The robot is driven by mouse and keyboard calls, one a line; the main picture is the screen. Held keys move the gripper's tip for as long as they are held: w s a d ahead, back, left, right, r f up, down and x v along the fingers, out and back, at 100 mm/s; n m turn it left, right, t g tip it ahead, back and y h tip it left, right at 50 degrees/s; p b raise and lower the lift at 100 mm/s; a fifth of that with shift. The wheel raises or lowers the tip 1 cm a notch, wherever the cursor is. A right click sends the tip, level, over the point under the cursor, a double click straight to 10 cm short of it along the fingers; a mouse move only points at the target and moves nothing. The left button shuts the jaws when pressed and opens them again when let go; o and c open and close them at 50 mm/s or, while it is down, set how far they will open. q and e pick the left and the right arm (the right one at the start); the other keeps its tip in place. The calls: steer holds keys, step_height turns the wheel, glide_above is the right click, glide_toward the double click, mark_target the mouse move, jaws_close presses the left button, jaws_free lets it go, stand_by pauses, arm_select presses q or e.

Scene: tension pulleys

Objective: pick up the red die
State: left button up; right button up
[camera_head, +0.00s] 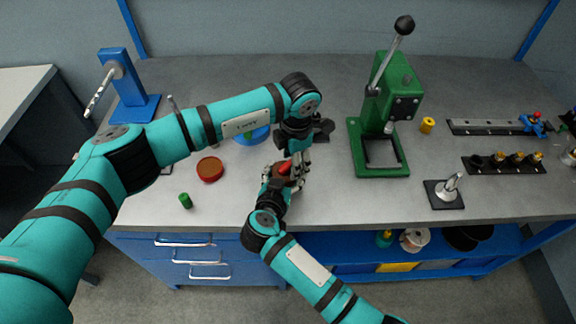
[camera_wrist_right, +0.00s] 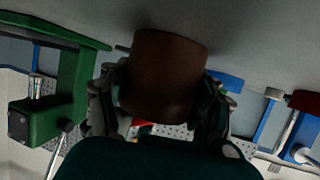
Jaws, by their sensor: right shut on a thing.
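A small red piece, which looks like the red die (camera_head: 285,167), lies tilted at the top of a brown cylinder (camera_head: 277,178) near the table's front edge. In the right wrist view the brown cylinder (camera_wrist_right: 162,72) stands large between the fingers. My right gripper (camera_head: 284,178) is shut on this cylinder. Only a sliver of red (camera_wrist_right: 140,128) shows past the cylinder there. My left gripper (camera_head: 299,162) points down right beside the red piece. I cannot tell whether its fingers touch the red piece or how far they are open.
A green press (camera_head: 383,105) stands to the right. A red-rimmed dish (camera_head: 210,169) and a green cylinder (camera_head: 185,201) are on the left. A blue round dish (camera_head: 252,136) is partly hidden behind my left arm. A yellow cylinder (camera_head: 427,125) is right of the press.

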arm_select(q)
jaws_close()
steer(key=shift+r, duration=0.1)
step_height(320, 180, up, 10)
stand_by(0.6)
